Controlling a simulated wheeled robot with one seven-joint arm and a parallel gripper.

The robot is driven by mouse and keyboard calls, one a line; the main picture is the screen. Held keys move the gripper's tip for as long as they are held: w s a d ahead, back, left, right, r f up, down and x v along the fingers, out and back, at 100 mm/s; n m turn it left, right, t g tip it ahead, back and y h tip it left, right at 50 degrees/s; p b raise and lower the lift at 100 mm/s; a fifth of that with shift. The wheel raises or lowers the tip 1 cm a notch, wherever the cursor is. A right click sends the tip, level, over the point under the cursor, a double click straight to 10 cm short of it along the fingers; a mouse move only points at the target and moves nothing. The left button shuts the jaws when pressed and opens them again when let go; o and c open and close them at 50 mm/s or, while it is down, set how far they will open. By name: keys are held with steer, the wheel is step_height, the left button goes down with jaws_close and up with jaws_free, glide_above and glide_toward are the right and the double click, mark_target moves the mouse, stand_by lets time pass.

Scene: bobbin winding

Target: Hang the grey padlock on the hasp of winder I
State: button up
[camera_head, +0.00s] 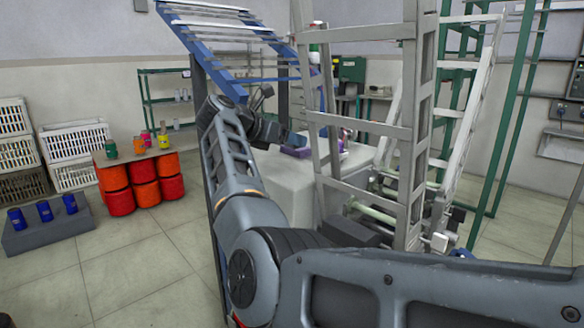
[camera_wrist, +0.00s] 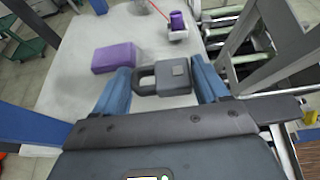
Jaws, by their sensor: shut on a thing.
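The grey padlock (camera_wrist: 175,76) is between the two blue fingers of my gripper (camera_wrist: 166,84) in the wrist view. Its body is at the right finger and its shackle points left, towards the left finger. My gripper is shut on it, above a pale table (camera_wrist: 75,84). In the head view my gripper (camera_head: 292,138) is small and partly behind my arm, over the table's left part. I cannot make out the padlock there. The metal winder frame (camera_head: 412,130) stands right of my gripper. I cannot make out a hasp or a winder label in either view.
A purple block (camera_wrist: 114,57) and a purple spool on a white holder (camera_wrist: 178,27) stand on the table. Blue racking (camera_head: 215,50) rises beside my arm. Orange drums (camera_head: 133,183), white crates (camera_head: 75,150) and blue cans (camera_head: 44,210) are at the left. Floor between is clear.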

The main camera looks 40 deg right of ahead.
mark_target(287, 175)
step_height(287, 175, down, 7)
steer(key=shift+f, duration=0.2)
stand_by(0.3)
steer(key=shift+f, duration=0.15)
steer(key=o, duration=1.2)
steer(key=shift+c, duration=0.2)
steer(key=v, duration=0.7)
steer(key=shift+a+b, duration=0.35)
steer(key=shift+a, duration=0.1)
